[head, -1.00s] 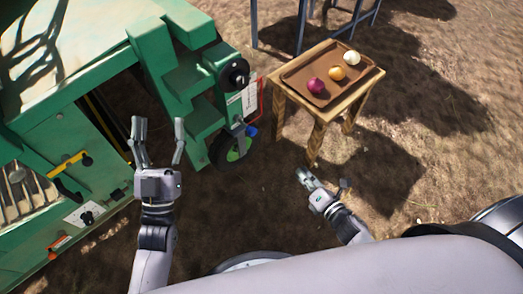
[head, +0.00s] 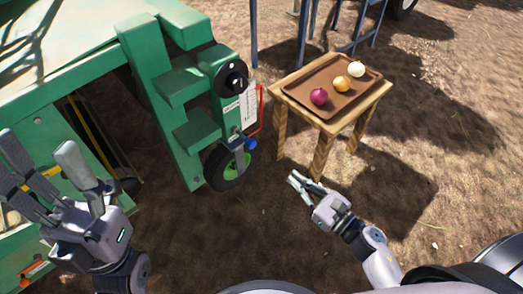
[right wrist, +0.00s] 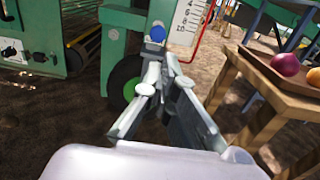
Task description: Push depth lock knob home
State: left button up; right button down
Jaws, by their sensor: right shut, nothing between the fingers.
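A small blue knob (head: 251,144), which I take for the depth lock knob, sits low on the green machine (head: 160,88), beside a white scale plate (head: 249,107). It also shows above my fingers in the right wrist view (right wrist: 157,33). Whether it is fully in cannot be told. My right gripper (head: 293,178) is shut and empty, below and to the right of the knob, apart from it; its fingers (right wrist: 163,60) point toward the knob in the right wrist view. My left gripper (head: 42,155) is open and empty at the left, before the machine.
A black handwheel (head: 232,77) is above the knob, and a red bent rod (head: 261,108) is beside the scale. A green-hubbed wheel (head: 228,167) is below. A wooden table (head: 333,124) with a brown tray (head: 322,73) of onions stands right. Bare ground lies between.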

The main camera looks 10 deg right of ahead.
aim_at(256, 144)
jog(key=x, duration=1.3)
jog(key=shift+w+a+b, duration=0.2)
jog(key=shift+w+b, duration=0.15)
jog(key=shift+b, duration=0.05)
jog(key=x, duration=0.3)
jog(key=shift+w+a, duration=0.1)
jog(key=shift+w, duration=0.05)
jog(key=shift+w+r, duration=0.1)
jog(key=shift+r, duration=0.1)
jog(key=shift+b, duration=0.3)
